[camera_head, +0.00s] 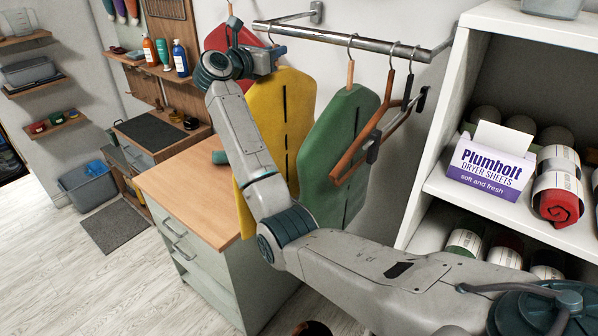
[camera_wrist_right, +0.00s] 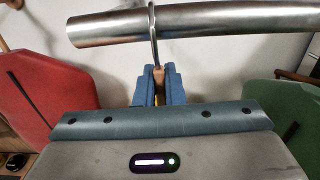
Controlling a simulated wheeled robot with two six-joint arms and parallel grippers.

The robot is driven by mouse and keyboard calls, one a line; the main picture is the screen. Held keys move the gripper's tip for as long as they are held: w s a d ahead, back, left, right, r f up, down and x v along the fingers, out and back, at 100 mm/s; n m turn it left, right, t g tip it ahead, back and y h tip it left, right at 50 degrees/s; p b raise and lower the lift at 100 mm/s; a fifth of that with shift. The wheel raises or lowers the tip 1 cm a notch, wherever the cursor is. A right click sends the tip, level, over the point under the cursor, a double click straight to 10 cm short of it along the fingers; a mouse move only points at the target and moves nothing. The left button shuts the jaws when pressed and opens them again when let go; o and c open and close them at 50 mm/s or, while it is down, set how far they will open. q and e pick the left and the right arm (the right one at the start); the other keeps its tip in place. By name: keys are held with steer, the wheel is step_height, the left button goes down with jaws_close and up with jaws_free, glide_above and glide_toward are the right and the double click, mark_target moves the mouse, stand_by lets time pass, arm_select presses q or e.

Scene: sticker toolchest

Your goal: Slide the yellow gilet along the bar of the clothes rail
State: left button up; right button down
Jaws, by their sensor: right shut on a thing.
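The yellow gilet (camera_head: 283,105) hangs from the metal bar (camera_head: 340,38) of the clothes rail, near its left end. My right gripper (camera_head: 279,52) is just below the bar. In the wrist view its blue fingers (camera_wrist_right: 155,88) are shut on the wooden neck of the gilet's hanger (camera_wrist_right: 158,73). The hanger's hook (camera_wrist_right: 153,25) is over the bar (camera_wrist_right: 220,22). Most of the gilet is hidden behind the gripper in the wrist view, and my forearm covers its left part in the head view. My left gripper is not in view.
A red garment (camera_head: 218,38) hangs left of the gilet, and a green one (camera_head: 340,150) hangs to its right. An empty brown hanger (camera_head: 362,140) is further right. A white shelf (camera_head: 440,190) stands at the right. A wood-topped cabinet (camera_head: 180,190) is below.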

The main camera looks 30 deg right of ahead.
steer(key=c, duration=1.5)
jaws_free()
steer(key=shift+o, duration=0.2)
steer(key=shift+a, duration=0.1)
steer(key=shift+s+a+f, duration=0.1)
steer(key=shift+a+f, duration=0.05)
steer(key=shift+a, duration=0.1)
steer(key=b, duration=0.5)
glide_above(249, 94)
steer(key=shift+s+a+r, duration=0.2)
steer(key=shift+s+a, duration=0.1)
steer(key=shift+a, duration=0.25)
